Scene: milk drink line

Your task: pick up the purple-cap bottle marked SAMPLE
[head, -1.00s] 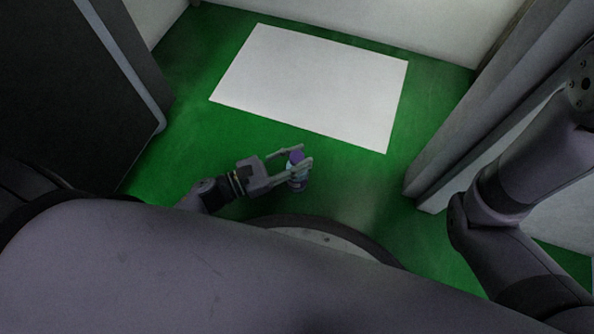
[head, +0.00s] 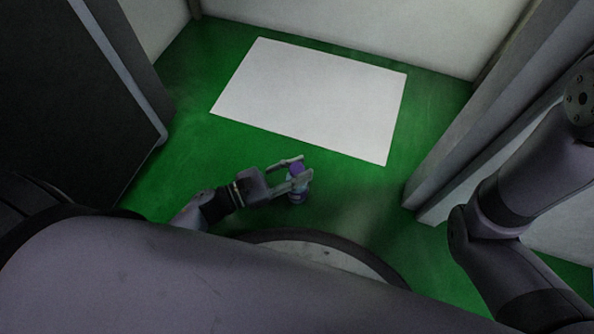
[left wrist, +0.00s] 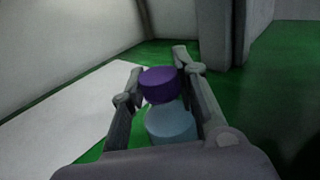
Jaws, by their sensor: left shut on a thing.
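The purple-cap bottle (head: 297,188) shows below the white rectangle in the head view, between the fingers of my left gripper (head: 298,172). In the left wrist view its purple cap (left wrist: 159,84) and pale blue body (left wrist: 170,124) stand between the two fingers (left wrist: 160,88). My left gripper is shut on the bottle, with a finger on each side. No SAMPLE marking can be read in these frames. My right arm (head: 530,185) shows at the right of the head view, but its gripper is out of view.
A white flat rectangle (head: 312,98) lies on the green floor (head: 215,150) beyond the bottle. A dark panel (head: 75,95) stands at the left and a grey post (head: 470,130) at the right. White walls (head: 350,35) close the far side. Green floor around the bottle is clear.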

